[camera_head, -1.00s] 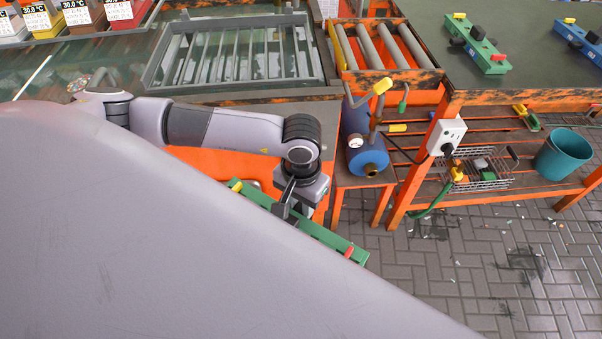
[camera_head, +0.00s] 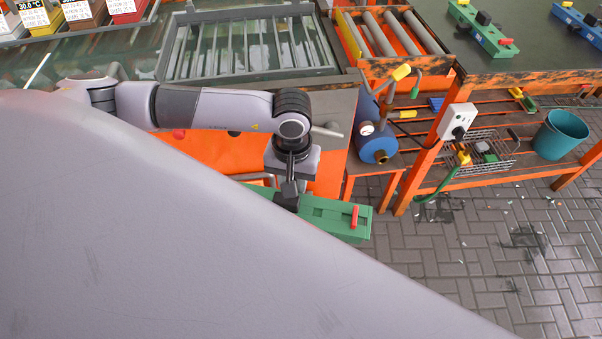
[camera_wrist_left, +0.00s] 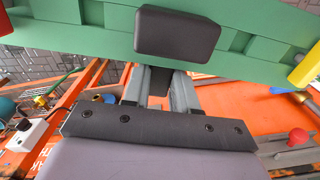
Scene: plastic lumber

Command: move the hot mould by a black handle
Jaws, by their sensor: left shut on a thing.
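The green mould (camera_head: 330,217) is a long bar with a red grip (camera_head: 354,216) at its right end. It hangs in front of the orange bench, above the floor, and my grey body hides its left part. My left gripper (camera_head: 288,196) is shut on its black handle. In the left wrist view the black handle (camera_wrist_left: 178,34) sits at the tips of my left fingers (camera_wrist_left: 160,84), against the green mould (camera_wrist_left: 75,12). A yellow end piece (camera_wrist_left: 306,66) shows at the right. My right gripper is not in view.
A grey slatted tray (camera_head: 165,65) lies behind my arm, beside a roller rack (camera_head: 440,50). A blue tank (camera_head: 374,145) stands right of the mould. Another green mould (camera_head: 482,30) and a blue one (camera_head: 580,27) lie on the dark table. A teal bucket (camera_head: 560,135) stands below.

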